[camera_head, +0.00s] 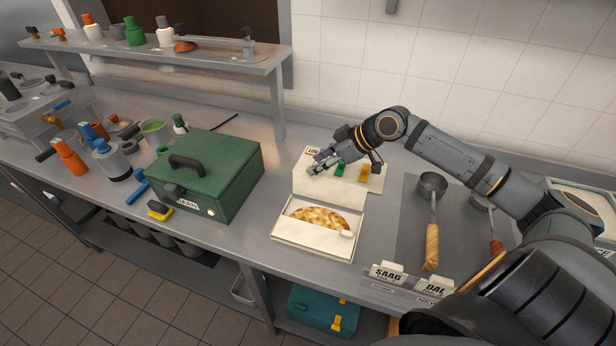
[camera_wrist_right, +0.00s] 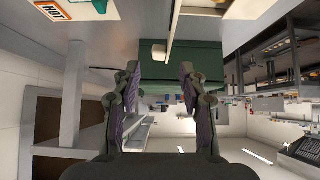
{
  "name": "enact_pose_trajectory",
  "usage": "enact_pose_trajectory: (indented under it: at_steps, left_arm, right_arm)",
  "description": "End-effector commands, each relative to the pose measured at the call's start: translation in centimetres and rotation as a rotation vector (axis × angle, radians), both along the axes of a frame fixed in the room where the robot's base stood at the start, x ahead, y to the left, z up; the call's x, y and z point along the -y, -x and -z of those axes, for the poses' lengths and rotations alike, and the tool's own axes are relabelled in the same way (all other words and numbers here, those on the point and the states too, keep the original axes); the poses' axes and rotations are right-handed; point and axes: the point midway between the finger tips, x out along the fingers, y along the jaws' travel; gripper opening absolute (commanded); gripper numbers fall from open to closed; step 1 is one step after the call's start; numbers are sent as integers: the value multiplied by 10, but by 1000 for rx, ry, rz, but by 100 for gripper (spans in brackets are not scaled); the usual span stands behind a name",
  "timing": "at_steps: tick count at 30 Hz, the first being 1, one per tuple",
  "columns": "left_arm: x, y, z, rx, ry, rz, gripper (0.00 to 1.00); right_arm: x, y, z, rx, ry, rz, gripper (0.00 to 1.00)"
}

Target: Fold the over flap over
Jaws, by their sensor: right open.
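A white box (camera_head: 293,240) stands open on the steel counter, with browned flatbread (camera_head: 318,217) inside. Its flap (camera_head: 325,189) stands raised along the far edge of the box. A small pale tab (camera_head: 346,234) shows at the box's near right corner. My right gripper (camera_head: 316,165) is open and empty, just above and behind the left part of the raised flap. Its fingers also show apart in the right wrist view (camera_wrist_right: 158,82), with a pale edge (camera_wrist_right: 174,25) above them that may be the flap. I cannot tell whether they touch it. My left gripper is out of view.
A green lidded box (camera_head: 232,172) stands left of the white box. A pale board with a HOT label (camera_wrist_right: 55,12) lies behind the flap. Ladles (camera_head: 432,215) and SAAG and DAL cards (camera_head: 388,273) are at right. A shelf (camera_head: 200,58) runs along the back left.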

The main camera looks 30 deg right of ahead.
Motion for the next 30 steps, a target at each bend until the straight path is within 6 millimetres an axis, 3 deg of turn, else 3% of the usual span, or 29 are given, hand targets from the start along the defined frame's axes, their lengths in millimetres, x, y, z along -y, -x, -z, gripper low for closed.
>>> enact_pose_trajectory:
  at_steps: [5,12,23,30]
  left_arm:
    - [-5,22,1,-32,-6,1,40]
    - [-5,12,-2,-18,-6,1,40]
    - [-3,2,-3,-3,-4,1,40]
    - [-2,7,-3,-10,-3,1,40]
  right_arm:
    - [-11,-10,8,0,-9,1,42]
    - [-19,-21,23,-1,-4,1,42]
    - [-21,-23,28,-4,0,-1,42]
    - [-21,-23,28,-4,0,-1,12]
